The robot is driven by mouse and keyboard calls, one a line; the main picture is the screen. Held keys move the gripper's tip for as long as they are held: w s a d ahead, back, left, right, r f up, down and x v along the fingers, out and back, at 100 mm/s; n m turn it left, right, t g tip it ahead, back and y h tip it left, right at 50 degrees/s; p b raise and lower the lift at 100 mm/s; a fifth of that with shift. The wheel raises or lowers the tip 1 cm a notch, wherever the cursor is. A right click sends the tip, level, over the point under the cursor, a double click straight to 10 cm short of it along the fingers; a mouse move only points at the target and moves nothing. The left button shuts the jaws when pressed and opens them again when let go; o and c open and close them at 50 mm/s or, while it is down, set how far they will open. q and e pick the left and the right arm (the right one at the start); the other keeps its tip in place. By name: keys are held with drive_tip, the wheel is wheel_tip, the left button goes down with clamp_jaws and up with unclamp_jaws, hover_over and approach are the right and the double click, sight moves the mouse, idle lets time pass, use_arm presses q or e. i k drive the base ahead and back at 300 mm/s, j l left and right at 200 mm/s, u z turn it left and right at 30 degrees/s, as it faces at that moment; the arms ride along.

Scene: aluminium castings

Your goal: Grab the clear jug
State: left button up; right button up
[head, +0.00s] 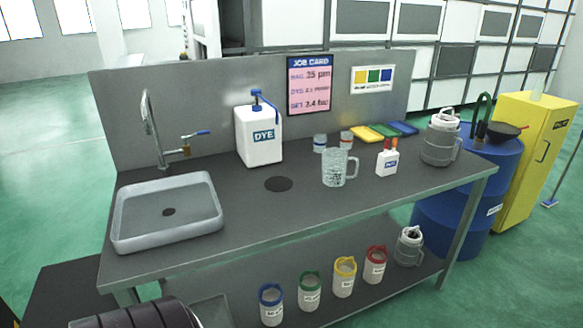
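The clear jug (334,168) stands upright on the grey workbench (240,212), right of the bench's middle. It is see-through with a handle on its right side, and nothing is holding it. A dark round disc (279,184) lies on the bench to its left. Neither of my grippers is in view.
A white DYE container (258,138) with a blue pump and a sink (168,212) are at left. A grey canister (440,140) is at the right end. The bench front is clear.

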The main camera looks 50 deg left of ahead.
sight(334, 159)
drive_tip(key=u, duration=1.4)
drive_tip(key=i+l+u, duration=0.1)
drive_tip(key=i+u, duration=0.15)
drive_tip(key=i+l+u, duration=0.2)
drive_tip(key=i, duration=0.25)
